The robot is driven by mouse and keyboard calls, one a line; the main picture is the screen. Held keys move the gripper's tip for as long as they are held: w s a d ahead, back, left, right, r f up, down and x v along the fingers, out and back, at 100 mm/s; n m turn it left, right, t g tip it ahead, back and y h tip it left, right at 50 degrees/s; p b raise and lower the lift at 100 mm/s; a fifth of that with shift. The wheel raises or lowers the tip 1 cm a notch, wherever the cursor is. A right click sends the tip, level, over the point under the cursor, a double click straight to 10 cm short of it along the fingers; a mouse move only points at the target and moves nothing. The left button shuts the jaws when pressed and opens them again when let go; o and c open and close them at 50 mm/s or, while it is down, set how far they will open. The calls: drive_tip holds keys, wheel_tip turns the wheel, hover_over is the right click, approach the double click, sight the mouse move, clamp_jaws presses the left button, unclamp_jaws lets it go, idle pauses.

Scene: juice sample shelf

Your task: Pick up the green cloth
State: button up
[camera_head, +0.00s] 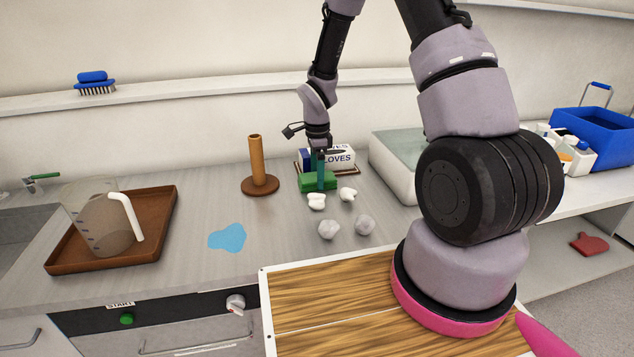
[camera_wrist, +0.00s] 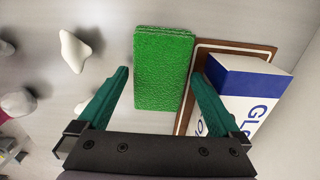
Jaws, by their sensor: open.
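The green cloth (camera_head: 318,182) is a folded block lying on the counter in front of the glove box. It shows in the wrist view (camera_wrist: 163,68) as a textured rectangle between and ahead of my two teal fingers. My gripper (camera_wrist: 163,80) is open and empty, pointing down over the cloth. In the head view my gripper (camera_head: 321,170) is at the cloth, its fingers partly covering it. I cannot tell whether a finger touches it.
A glove box (camera_head: 342,157) on a brown tray (camera_wrist: 275,50) stands close beside the cloth. White crumpled pieces (camera_head: 316,201) and grey lumps (camera_head: 328,229) lie in front. A wooden post (camera_head: 257,165), blue puddle (camera_head: 227,237) and jug (camera_head: 103,225) are left.

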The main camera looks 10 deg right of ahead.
drive_tip(key=shift+c, duration=0.3)
drive_tip(key=c, duration=1.1)
drive_tip(key=shift+o, duration=0.2)
drive_tip(key=shift+r, duration=0.1)
wheel_tip(320, 180, up, 10)
drive_tip(key=o, duration=0.5)
drive_tip(key=c, duration=0.4)
